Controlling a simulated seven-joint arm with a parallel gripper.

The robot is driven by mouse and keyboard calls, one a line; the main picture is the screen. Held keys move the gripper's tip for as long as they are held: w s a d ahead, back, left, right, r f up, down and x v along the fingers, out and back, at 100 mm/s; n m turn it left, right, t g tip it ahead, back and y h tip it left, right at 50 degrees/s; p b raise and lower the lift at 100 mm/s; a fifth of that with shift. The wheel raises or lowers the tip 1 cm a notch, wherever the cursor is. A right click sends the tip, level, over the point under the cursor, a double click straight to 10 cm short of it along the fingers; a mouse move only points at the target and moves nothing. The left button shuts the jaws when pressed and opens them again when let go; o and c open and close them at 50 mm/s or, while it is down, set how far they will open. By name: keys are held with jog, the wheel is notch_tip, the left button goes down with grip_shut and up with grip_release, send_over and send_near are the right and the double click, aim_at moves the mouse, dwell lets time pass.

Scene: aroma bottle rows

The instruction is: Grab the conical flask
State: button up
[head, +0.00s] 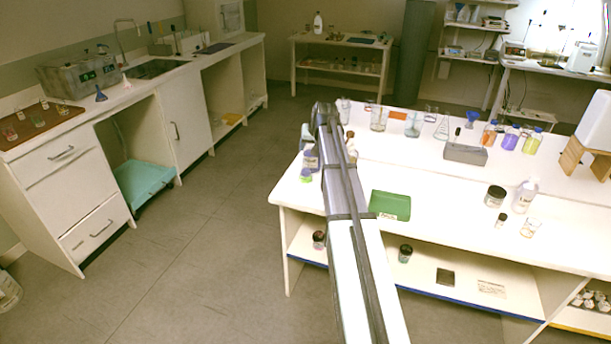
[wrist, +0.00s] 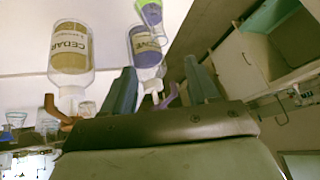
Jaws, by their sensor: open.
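A clear conical flask (head: 442,128) stands upright on the white table in the head view, among glassware towards the back. A small vessel with green contents (head: 306,175) stands at the table's left edge; it also shows at the top of the wrist view (wrist: 151,13), and I cannot tell its exact shape. My gripper (wrist: 160,85) is open, with nothing held between its fingers. A labelled purple bottle (wrist: 147,48) appears beyond the fingers in the wrist view. In the head view my arm hides part of the table's left end.
A bottle labelled CEDAR (wrist: 70,50) is beside the gripper in the wrist view. A green tray (head: 390,205) lies near the table's front. A grey block (head: 465,154) and several coloured bottles stand right of the clear flask. The table's middle has bare room.

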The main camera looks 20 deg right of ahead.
aim_at(307, 161)
jog(key=shift+x, duration=4.6)
jog(key=shift+s+a, duration=0.1)
jog(key=shift+s, duration=0.1)
grip_shut()
